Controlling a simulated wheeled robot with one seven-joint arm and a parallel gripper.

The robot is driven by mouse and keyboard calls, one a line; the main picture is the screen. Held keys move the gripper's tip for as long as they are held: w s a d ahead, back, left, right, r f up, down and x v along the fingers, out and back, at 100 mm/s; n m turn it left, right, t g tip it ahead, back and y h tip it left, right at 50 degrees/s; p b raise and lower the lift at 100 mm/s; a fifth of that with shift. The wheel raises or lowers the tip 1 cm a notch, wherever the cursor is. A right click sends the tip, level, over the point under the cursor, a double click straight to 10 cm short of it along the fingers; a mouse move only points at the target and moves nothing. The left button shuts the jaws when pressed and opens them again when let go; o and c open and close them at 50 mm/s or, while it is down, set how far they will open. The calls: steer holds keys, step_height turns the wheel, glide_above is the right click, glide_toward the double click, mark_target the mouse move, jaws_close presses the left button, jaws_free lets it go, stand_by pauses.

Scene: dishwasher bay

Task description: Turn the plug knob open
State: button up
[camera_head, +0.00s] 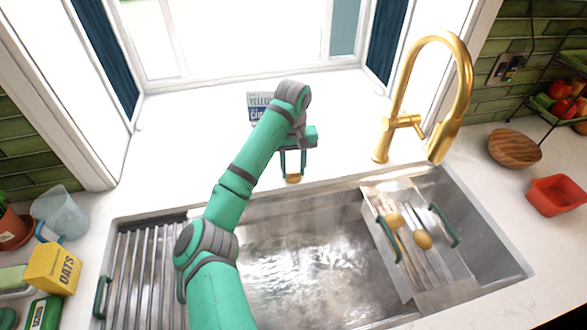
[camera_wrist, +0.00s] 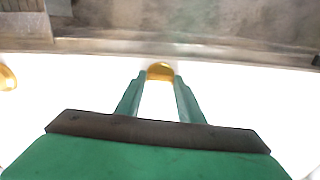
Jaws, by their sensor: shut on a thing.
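The plug knob (camera_head: 293,179) is a small gold knob on the white counter, just behind the back rim of the sink. It also shows in the wrist view (camera_wrist: 160,71), between the tips of my green fingers. My gripper (camera_head: 293,173) points down with one finger on each side of the knob and is shut on it. In the wrist view my gripper (camera_wrist: 160,80) hides part of the knob's sides. I cannot tell how far the knob is turned. The steel sink (camera_head: 300,215) has water in its basin.
A tall gold faucet (camera_head: 382,150) stands right of my gripper. A small sign (camera_head: 258,105) stands behind my wrist. A strainer tray (camera_head: 400,280) with round yellowish items sits in the sink's right side. A drying rack (camera_head: 145,270) covers its left side.

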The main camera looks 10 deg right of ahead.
mark_target(293, 172)
steer(key=shift+r+n, duration=0.1)
steer(key=shift+n, duration=0.5)
steer(key=o, duration=1.1)
steer(key=shift+c, duration=0.2)
step_height(293, 172, up, 11)
